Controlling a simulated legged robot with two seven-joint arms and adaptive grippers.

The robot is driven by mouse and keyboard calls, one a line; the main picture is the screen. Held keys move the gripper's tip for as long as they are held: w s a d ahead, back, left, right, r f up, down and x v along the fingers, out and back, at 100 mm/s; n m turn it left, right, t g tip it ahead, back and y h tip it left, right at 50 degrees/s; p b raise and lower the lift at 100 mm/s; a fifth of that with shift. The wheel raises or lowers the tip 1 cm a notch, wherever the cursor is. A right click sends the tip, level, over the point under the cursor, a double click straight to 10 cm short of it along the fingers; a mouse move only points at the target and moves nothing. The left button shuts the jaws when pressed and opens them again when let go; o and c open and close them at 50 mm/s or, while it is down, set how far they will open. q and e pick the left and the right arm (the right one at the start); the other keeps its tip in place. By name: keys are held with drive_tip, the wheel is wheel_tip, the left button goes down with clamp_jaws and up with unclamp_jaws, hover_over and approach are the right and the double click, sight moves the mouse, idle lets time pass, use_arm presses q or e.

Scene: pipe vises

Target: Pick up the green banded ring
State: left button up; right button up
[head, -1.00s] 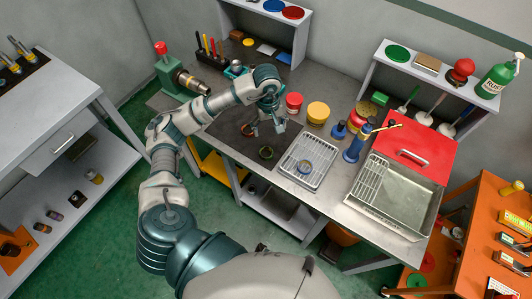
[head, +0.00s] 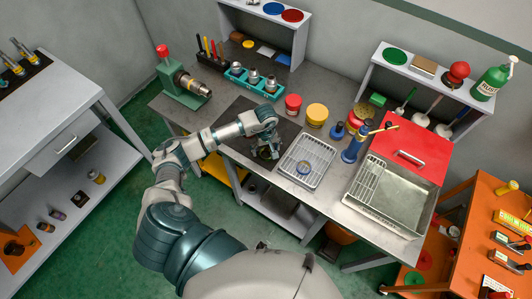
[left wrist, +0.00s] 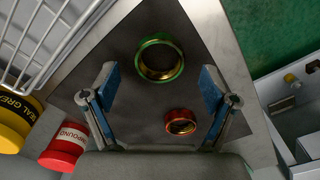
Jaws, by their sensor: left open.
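The green banded ring (left wrist: 160,60) lies on a dark mat, its brass inside showing, in the left wrist view. A smaller red banded ring (left wrist: 181,122) lies on the same mat, nearer the palm and to the right. My left gripper (left wrist: 158,88) is open and empty above the mat. Its blue-padded fingers spread on either side, with the green ring just ahead of the gap between them. In the head view my left gripper (head: 266,150) is low over the mat and covers most of the rings. My right gripper is not in view.
A wire rack on a tray (head: 307,162) stands just right of the mat. Red (head: 293,104) and yellow (head: 317,114) tins stand behind it. A teal holder with sockets (head: 254,84) and a green vise (head: 180,82) are at the back left.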

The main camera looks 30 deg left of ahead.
use_arm(q)
wheel_tip(320, 180, down, 2)
drive_tip(key=shift+f, duration=0.1)
drive_tip(key=shift+c, duration=0.3)
drive_tip(key=c, duration=1.3)
drive_tip(key=shift+w+r, duration=0.1)
drive_tip(key=shift+r, duration=0.55)
wheel_tip(320, 180, up, 2)
drive_tip(key=shift+r+b, duration=0.1)
drive_tip(key=shift+b, duration=0.35)
drive_tip(key=s+d, duration=0.3)
drive_tip(key=s, duration=0.1)
drive_tip(key=s+d+r+b, duration=0.1)
drive_tip(key=s+d, duration=0.1)
drive_tip(key=s, duration=0.3)
drive_tip(key=s+d+b, duration=0.1)
drive_tip(key=s+d, duration=0.2)
drive_tip(key=s, duration=0.1)
drive_tip(key=shift+s+d+r, duration=0.35)
drive_tip(key=shift+r, duration=0.05)
